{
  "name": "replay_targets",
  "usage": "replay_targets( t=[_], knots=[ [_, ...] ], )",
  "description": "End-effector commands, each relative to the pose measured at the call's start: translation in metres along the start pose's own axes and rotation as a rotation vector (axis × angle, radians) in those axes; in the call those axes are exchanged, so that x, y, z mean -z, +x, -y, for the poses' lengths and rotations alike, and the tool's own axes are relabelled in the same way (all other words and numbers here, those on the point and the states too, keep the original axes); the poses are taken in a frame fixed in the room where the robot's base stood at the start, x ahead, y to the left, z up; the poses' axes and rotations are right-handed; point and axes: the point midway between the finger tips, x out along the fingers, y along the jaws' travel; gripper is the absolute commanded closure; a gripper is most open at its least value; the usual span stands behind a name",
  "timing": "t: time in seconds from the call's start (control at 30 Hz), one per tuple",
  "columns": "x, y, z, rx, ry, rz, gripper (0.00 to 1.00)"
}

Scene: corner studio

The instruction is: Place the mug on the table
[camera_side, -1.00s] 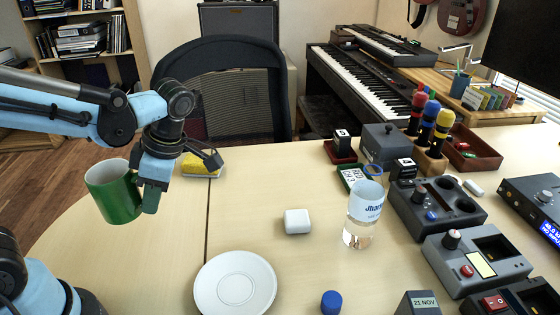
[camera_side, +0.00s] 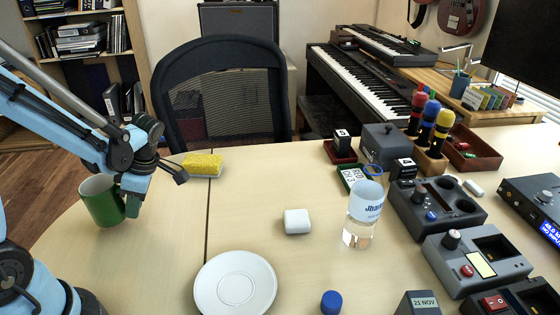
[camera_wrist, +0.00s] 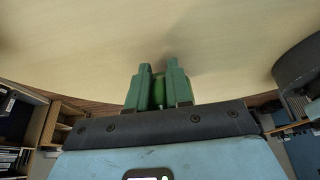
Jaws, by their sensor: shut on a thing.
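The green mug (camera_side: 103,203) with a white inside is at the left of the table (camera_side: 150,262) in the side view. It is upright or nearly so, at or just above the tabletop; I cannot tell whether its base touches. My gripper (camera_side: 133,207) is at the mug's right side, shut on it, and hides part of that side. In the wrist view my gripper's two green fingers (camera_wrist: 158,88) have a strip of the green mug (camera_wrist: 158,92) between them.
A white saucer (camera_side: 235,284) lies at the front middle. Grey devices (camera_side: 436,208) fill the right side. The table around the mug is clear.

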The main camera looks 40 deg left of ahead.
Motion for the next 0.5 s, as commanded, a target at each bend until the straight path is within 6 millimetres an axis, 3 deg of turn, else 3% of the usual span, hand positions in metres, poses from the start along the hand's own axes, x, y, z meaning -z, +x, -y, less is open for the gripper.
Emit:
replay_targets(
  t=[0.2, 0.5],
  knots=[
    [-0.008, 0.018, 0.0, 0.0, 0.0, -0.001, 1.0],
    [-0.009, 0.02, 0.0, 0.0, 0.0, -0.001, 1.0]
  ],
)
